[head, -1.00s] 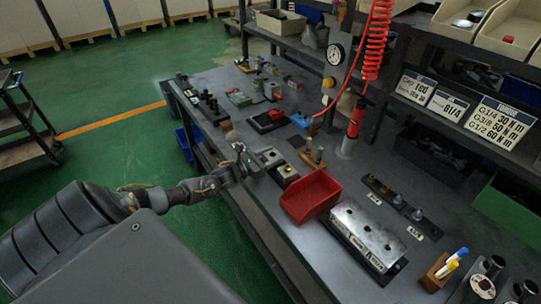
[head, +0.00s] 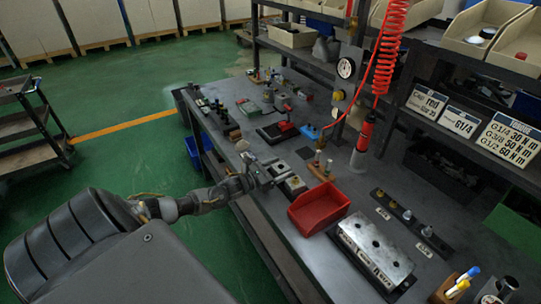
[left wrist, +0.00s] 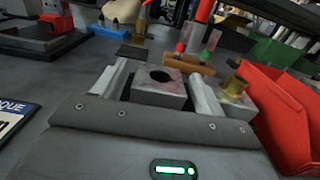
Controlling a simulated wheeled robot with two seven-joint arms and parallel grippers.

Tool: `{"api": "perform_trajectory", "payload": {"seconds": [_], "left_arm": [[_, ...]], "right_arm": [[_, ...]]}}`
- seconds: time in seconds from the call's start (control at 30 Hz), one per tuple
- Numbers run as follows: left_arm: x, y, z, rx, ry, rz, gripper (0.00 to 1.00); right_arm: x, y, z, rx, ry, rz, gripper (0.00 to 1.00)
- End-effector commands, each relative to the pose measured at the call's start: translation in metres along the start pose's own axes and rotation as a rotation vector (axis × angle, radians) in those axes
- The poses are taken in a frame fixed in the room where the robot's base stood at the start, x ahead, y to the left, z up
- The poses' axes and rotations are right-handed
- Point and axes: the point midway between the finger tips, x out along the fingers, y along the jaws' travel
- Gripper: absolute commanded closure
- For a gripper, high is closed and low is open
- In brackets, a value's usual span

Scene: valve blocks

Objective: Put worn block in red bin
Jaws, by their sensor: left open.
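A grey metal block (left wrist: 160,88) with a dark hole in its top and a faint brownish tint sits on the bench. In the left wrist view it stands between the two fingers of my left gripper (left wrist: 158,92), which is open. No clear grip on it shows. In the head view my left gripper (head: 262,172) is at the bench's near edge and partly hides the block. The red bin (head: 318,208) stands to the right; it also shows in the left wrist view (left wrist: 280,115). It looks empty in the head view. My right gripper is not in view.
A second block with a brass fitting (head: 294,184) stands between the gripper and the bin, close to the right finger. A wooden holder (head: 321,171) with coloured pieces is behind it. A large metal block (head: 376,250) with several holes lies right of the bin.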

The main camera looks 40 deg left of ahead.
Motion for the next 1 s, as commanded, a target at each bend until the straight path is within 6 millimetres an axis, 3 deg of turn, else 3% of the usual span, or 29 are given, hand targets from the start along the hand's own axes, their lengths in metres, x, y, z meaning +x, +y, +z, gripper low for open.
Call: {"api": "perform_trajectory", "payload": {"seconds": [0.27,0.5,0.7,1.0], "left_arm": [[-0.052,0.004,-0.002,0.004,0.005,-0.003,0.28],[-0.092,0.005,0.003,0.002,0.004,-0.001,0.28],[-0.106,0.005,0.004,0.001,0.001,-0.001,0.28],[-0.108,0.006,0.003,-0.014,0.005,0.004,0.28]], "right_arm": [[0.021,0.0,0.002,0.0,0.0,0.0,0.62],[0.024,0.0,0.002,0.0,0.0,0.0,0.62],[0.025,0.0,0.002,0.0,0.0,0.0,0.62],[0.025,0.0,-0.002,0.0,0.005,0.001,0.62]]}}
